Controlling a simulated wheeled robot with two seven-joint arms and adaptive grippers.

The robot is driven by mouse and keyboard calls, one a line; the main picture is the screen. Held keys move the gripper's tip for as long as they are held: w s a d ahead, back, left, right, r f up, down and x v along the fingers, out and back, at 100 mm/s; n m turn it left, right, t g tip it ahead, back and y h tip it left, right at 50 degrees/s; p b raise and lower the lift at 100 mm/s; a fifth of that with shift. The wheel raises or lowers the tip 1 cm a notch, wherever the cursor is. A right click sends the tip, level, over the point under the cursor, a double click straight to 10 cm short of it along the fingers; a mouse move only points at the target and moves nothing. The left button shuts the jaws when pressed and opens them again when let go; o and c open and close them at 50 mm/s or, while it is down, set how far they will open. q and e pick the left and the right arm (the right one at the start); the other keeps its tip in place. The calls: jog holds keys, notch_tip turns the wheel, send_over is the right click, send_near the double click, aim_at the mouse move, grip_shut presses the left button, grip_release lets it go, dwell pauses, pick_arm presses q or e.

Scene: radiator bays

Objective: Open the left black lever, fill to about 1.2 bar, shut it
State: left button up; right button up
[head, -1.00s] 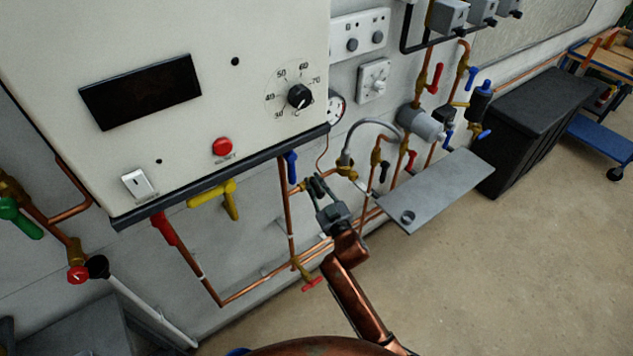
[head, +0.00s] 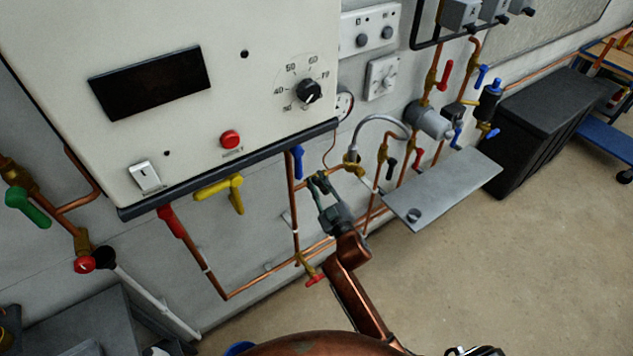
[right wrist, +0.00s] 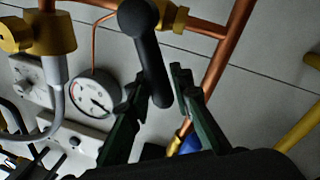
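The left black lever (right wrist: 150,55) shows large in the right wrist view, hanging from a brass valve (right wrist: 172,17). My right gripper (right wrist: 158,84) is open, with one dark green finger on each side of the lever's lower end; I cannot tell whether either touches it. In the head view the right gripper (head: 318,180) is below the boiler's right corner and hides this lever. The white pressure gauge (right wrist: 95,97) is left of the lever; its needle points lower right, its numbers too small to read. The gauge is partly hidden in the head view (head: 344,105). My left gripper is out of view.
A grey braided hose (head: 382,121) arches just right of the gripper. Another black lever (head: 391,168) and a red lever (head: 417,159) are farther right. A grey shelf (head: 450,186) juts out below them. A blue lever (head: 298,162) hangs close on the left.

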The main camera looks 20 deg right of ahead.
jog(key=o, duration=0.3)
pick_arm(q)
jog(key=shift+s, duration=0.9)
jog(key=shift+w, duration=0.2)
pick_arm(e)
jog(key=s+d+f, duration=0.1)
jog(key=s, duration=1.1)
dwell(5.4)
